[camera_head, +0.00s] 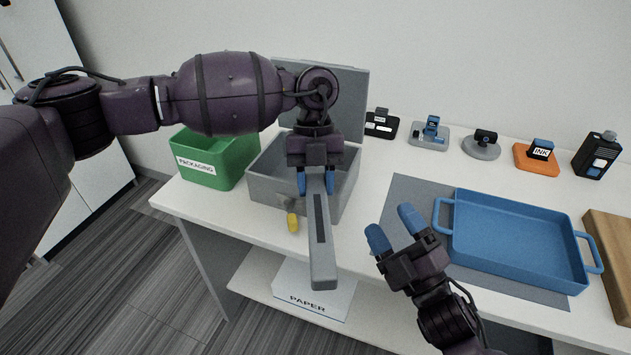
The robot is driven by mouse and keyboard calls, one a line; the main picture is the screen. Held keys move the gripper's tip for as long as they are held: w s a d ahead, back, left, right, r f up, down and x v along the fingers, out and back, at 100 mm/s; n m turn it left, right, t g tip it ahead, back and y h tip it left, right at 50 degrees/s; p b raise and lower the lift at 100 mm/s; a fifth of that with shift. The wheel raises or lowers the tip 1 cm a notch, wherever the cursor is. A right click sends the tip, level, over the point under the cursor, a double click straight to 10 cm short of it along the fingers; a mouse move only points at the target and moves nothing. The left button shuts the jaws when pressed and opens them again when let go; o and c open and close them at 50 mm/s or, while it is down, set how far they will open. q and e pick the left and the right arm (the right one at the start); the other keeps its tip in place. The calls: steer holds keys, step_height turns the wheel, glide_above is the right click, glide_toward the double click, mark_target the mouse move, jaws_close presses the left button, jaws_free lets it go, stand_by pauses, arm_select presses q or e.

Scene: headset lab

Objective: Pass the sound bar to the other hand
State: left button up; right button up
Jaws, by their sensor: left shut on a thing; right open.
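The sound bar (321,245) is a long grey bar with a dark strip along its top. My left gripper (316,183) is shut on its far end, with blue fingertips on both sides. The bar points towards me, held in front of the grey box, and its near end is free. My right gripper (394,228) is open and empty, to the right of the bar and apart from it. Its blue fingertips point up and to the left.
A green packaging bin (207,163) and an open grey box (265,190) stand at the left. A yellow object (292,222) is at the box's front. A blue tray (515,243) lies on a grey mat (402,190) at right.

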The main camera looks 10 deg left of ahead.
steer(key=s+d+f+m+g+h, duration=0.1)
steer(key=s+d+f+m+h, duration=0.1)
steer(key=d+f+m+h, duration=0.4)
steer(key=s+d+f+m+h, duration=0.35)
steer(key=d+f+m, duration=0.2)
steer(key=f, duration=0.25)
steer(key=s+d+f+m+g+h, duration=0.4)
steer(key=s+d+f+m+g, duration=0.2)
steer(key=s+f, duration=0.5)
steer(key=d+f+m, duration=0.2)
steer(key=d, duration=0.1)
steer(key=shift+s, duration=0.3)
steer(key=shift+h, duration=0.25)
